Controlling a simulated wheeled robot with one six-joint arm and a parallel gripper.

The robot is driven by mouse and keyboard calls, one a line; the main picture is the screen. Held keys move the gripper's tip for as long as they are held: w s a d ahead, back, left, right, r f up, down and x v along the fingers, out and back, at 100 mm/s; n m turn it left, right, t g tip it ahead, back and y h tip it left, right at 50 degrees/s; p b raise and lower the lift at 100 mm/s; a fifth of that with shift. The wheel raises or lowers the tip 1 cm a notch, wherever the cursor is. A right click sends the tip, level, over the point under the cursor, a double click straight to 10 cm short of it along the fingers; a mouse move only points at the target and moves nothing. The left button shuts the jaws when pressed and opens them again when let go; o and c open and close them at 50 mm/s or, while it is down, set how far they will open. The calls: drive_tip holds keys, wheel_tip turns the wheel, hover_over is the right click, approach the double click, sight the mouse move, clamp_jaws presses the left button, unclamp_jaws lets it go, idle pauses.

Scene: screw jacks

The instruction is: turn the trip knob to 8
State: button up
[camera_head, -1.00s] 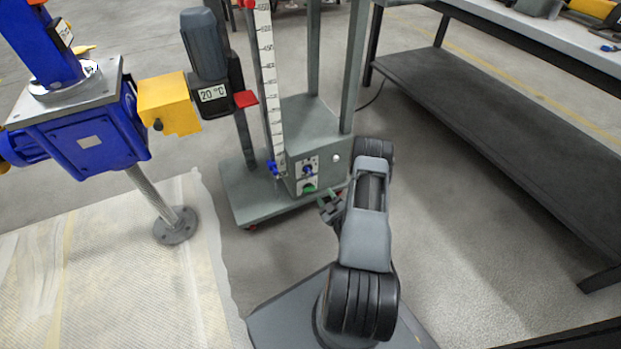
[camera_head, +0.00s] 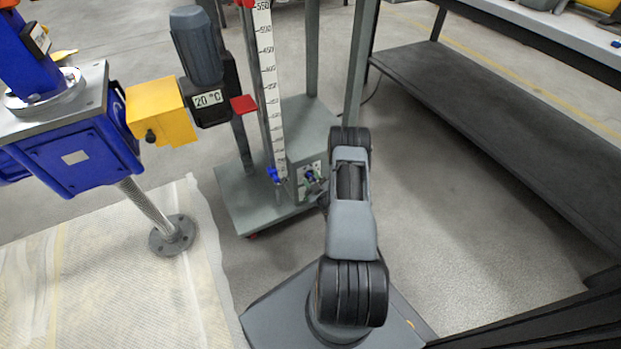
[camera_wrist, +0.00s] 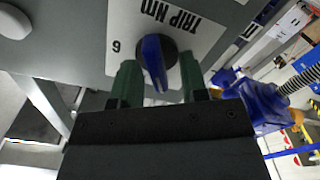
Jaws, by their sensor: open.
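The trip knob (camera_wrist: 153,58) is a blue pointer knob on a dark round base. It sits on a white plate (camera_wrist: 187,42) lettered "TRIP NM", upside down in the wrist view. One digit shows at the plate's left; I cannot tell whether it is a 6 or a 9. My gripper (camera_wrist: 159,66) is open, its green fingers on either side of the knob. Contact with the knob cannot be made out. In the head view my gripper (camera_head: 316,187) is at the front panel of the grey stand and partly covers the plate there.
The grey stand (camera_head: 235,201) carries a tall white scale (camera_head: 268,75) with a blue knob (camera_head: 273,175) at its foot. A blue screw jack (camera_head: 75,158) with a yellow block (camera_head: 160,108) stands left. A dark workbench shelf (camera_head: 480,130) is at right.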

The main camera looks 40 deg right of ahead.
drive_tip(key=shift+d, duration=0.15)
drive_tip(key=shift+c, duration=0.7)
clamp_jaws()
